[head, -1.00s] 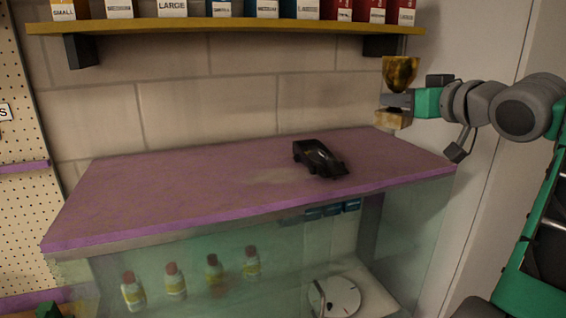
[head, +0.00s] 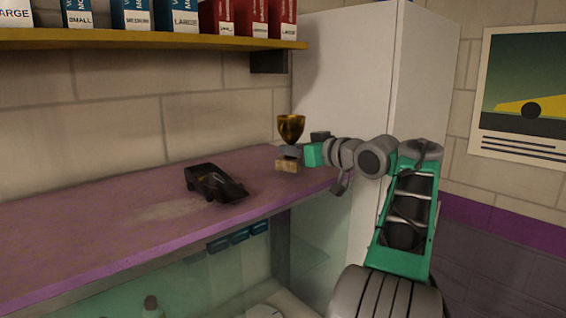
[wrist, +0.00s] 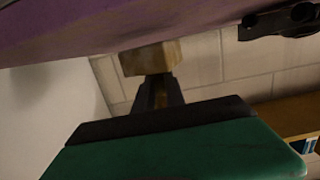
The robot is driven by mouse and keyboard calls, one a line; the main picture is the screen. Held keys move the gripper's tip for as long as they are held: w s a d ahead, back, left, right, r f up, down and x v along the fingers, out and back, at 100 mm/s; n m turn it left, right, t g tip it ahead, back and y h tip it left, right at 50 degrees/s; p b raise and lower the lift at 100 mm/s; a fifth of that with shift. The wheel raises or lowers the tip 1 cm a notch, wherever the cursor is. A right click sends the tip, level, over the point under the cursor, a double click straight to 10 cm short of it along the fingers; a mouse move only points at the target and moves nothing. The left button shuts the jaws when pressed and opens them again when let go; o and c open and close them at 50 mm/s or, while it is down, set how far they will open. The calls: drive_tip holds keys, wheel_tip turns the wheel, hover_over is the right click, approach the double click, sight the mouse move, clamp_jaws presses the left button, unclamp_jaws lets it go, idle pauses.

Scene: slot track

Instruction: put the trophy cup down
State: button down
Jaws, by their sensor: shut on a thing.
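The trophy cup (head: 291,128) has a gold bowl and a pale wooden block base. It is upright over the back right end of the purple countertop (head: 120,218). My gripper (head: 289,151) is shut on its stem, between bowl and base, reaching in from the right. In the wrist view, which is tilted, the trophy cup's base (wrist: 150,58) shows beyond my fingers (wrist: 157,92), close against the countertop (wrist: 90,32). I cannot tell whether the base touches the top. My gripper hides part of the stem.
A black model car (head: 214,184) sits on the countertop left of the trophy cup. A yellow shelf (head: 150,40) with several boxes hangs above. A tall white cabinet (head: 350,75) stands behind my arm. The countertop left of the car is clear.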

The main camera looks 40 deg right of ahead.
drive_tip(key=shift+a+f, duration=0.1)
drive_tip(key=shift+f, duration=0.75)
drive_tip(key=shift+s+a+r, duration=0.1)
drive_tip(key=shift+s+r, duration=0.15)
drive_tip(key=shift+r, duration=0.1)
drive_tip(key=shift+w+f, duration=0.1)
drive_tip(key=shift+f, duration=0.05)
drive_tip(key=c, duration=1.8)
unclamp_jaws()
drive_tip(key=shift+f, duration=0.2)
drive_tip(key=shift+c, duration=0.2)
drive_tip(key=o, duration=0.5)
drive_tip(key=shift+r, duration=0.1)
drive_tip(key=shift+c, duration=0.2)
